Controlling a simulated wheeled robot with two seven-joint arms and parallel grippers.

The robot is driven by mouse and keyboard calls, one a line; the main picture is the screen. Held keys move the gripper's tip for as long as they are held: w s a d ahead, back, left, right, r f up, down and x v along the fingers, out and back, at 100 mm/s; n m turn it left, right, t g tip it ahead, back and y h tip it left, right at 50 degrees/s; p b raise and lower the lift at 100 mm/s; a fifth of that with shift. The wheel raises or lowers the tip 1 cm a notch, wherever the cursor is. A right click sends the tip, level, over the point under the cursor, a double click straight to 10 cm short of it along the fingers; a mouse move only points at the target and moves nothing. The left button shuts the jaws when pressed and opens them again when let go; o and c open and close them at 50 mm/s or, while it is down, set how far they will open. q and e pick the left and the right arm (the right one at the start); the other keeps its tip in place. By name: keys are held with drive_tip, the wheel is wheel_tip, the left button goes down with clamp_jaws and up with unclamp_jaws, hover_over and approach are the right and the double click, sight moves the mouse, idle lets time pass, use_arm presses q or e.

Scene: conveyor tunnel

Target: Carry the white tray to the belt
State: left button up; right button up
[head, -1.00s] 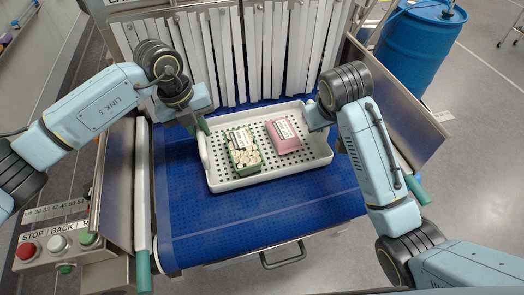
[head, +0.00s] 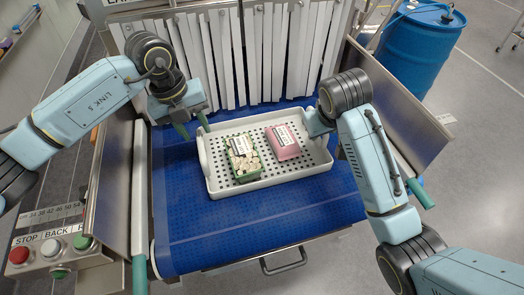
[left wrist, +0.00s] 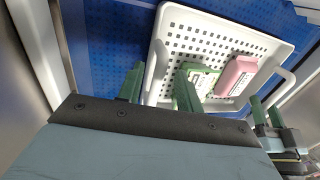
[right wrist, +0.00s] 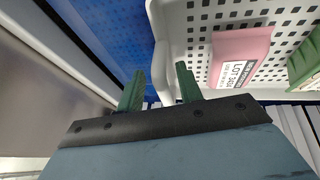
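The white tray (head: 222,188), perforated, lies flat on the blue belt (head: 220,230). My left gripper (head: 192,128) is open by the tray's far left corner. In the left wrist view its spread fingers (left wrist: 157,85) have the tray's end handle showing between them. My right gripper is at the tray's right end, its fingers mostly hidden in the head view. In the right wrist view its fingers (right wrist: 160,82) are apart, with the tray's end handle between them.
White strip curtains (head: 235,60) hang behind the tray at the tunnel mouth. Metal side guards (head: 112,190) flank the belt. A control box with buttons (head: 50,250) is at lower left, and a blue drum (head: 420,45) stands back right. The belt's near part is bare.

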drive_tip(key=shift+s+r, duration=0.2)
drive_tip(key=shift+r, duration=0.3)
use_arm(q)
wheel_tip(320, 180, up, 9)
drive_tip(key=a, duration=0.1)
drive_tip(key=shift+s+a, duration=0.2)
drive_tip(key=shift+a, duration=0.2)
use_arm(e)
drive_tip(key=v, duration=0.6)
drive_tip(key=shift+r, duration=0.15)
use_arm(q)
drive_tip(key=shift+f, duration=0.1)
use_arm(e)
drive_tip(key=shift+s, duration=0.15)
